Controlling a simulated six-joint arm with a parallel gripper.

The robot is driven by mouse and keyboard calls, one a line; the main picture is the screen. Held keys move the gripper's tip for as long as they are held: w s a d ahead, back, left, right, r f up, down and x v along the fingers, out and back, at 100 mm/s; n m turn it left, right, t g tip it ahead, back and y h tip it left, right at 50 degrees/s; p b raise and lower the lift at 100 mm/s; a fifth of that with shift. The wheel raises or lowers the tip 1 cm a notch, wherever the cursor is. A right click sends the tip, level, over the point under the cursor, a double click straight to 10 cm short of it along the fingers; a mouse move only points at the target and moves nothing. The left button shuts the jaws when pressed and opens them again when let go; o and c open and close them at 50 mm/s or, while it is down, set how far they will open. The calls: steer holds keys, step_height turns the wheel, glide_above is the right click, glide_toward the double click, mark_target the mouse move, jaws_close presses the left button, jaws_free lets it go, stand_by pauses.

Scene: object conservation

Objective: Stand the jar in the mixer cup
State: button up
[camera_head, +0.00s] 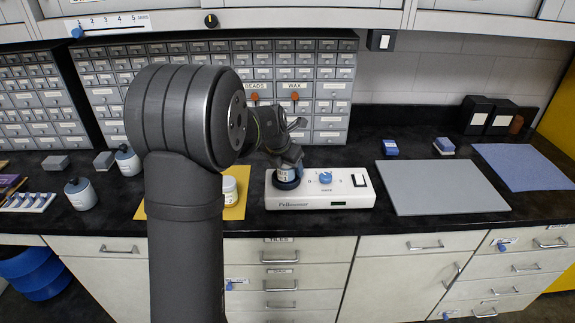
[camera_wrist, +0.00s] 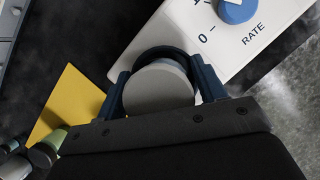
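The mixer (camera_head: 345,200) is a white box with a blue knob, a switch and a dark round cup (camera_head: 284,181) at its left end. A jar (camera_head: 288,174) with a pale label is at the cup, under my gripper (camera_head: 290,160). In the wrist view the jar's round grey top (camera_wrist: 158,90) lies between the two dark blue fingers of my gripper (camera_wrist: 160,88), which close around its sides. A dark curved rim shows behind the jar. The jar's base is hidden, so I cannot tell how deep it sits in the cup.
A yellow mat (camera_head: 236,206) with another jar (camera_head: 229,190) lies left of the mixer. More jars (camera_head: 80,193) stand farther left. A grey board (camera_head: 440,188) and a blue mat (camera_head: 525,167) lie right. Drawer cabinets (camera_head: 325,95) stand behind.

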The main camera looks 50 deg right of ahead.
steer(key=shift+o, duration=0.9)
steer(key=shift+r, duration=0.3)
steer(key=v, duration=1.2)
steer(key=x, duration=1.2)
steer(key=shift+f, duration=0.35)
step_height(320, 180, up, 2)
steer(key=shift+r, duration=0.4)
